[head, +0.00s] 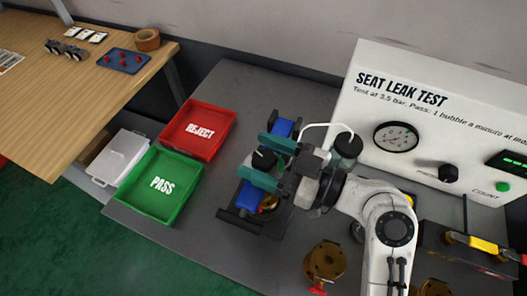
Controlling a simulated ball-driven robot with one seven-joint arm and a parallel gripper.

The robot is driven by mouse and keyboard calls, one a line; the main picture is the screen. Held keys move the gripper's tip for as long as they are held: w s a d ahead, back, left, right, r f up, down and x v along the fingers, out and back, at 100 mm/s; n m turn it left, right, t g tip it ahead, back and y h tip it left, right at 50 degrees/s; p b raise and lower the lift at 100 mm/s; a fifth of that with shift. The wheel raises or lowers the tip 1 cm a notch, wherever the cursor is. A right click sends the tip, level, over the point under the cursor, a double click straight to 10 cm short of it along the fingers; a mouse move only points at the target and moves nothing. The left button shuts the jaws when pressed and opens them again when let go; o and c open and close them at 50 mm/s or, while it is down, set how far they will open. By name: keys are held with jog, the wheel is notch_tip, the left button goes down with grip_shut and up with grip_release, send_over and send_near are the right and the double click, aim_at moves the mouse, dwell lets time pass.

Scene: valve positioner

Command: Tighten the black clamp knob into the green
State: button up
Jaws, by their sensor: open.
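My gripper (266,161) reaches in from the right over the clamp fixture, its two teal fingers spread open. A round black knob (263,159) with a pale mark on top shows between the fingers. I cannot tell whether either finger touches it. Blue blocks (247,197) of the fixture show in front of and behind the fingers, on a dark base (240,224). A brass part (269,202) is partly hidden under the gripper. I cannot make out a green zone at the knob.
A red REJECT tray (225,128) and green PASS tray (136,201) lie left. A black-lidded jar (347,146) with a white tube stands close behind my gripper. The SEAT LEAK TEST panel (365,112) carries a gauge (396,137). A brass valve (325,261) stands in front.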

jog(key=shift+c, duration=0.2)
jog(key=c, duration=0.9)
jog(key=shift+c, duration=0.2)
jog(key=shift+a+m+t+h, duration=0.1)
jog(key=shift+m+t+h, duration=0.35)
jog(key=shift+t, duration=0.25)
jog(key=shift+s+m+t+h, duration=0.1)
jog(key=shift+m+t+h, duration=0.25)
jog(key=shift+m+t, duration=0.4)
jog(key=m+t+h+p, duration=0.2)
jog(key=t+p, duration=0.1)
jog(key=shift+r+h, duration=0.3)
jog(key=shift+h, duration=0.1)
jog(key=m+t+h+p, duration=0.3)
jog(key=m+h+p, duration=0.1)
jog(key=p, duration=0.3)
jog(key=shift+t+h, duration=0.25)
jog(key=shift+h, duration=0.05)
jog(key=m+t+h+p, duration=0.1)
jog(key=m+h+p, duration=0.1)
jog(key=h+p, duration=0.1)
jog(key=shift+f, duration=0.2)
jog(key=shift+f+m+h+p, duration=0.1)
jog(key=shift+m+h+p, duration=0.3)
jog(key=shift+h+p, duration=0.15)
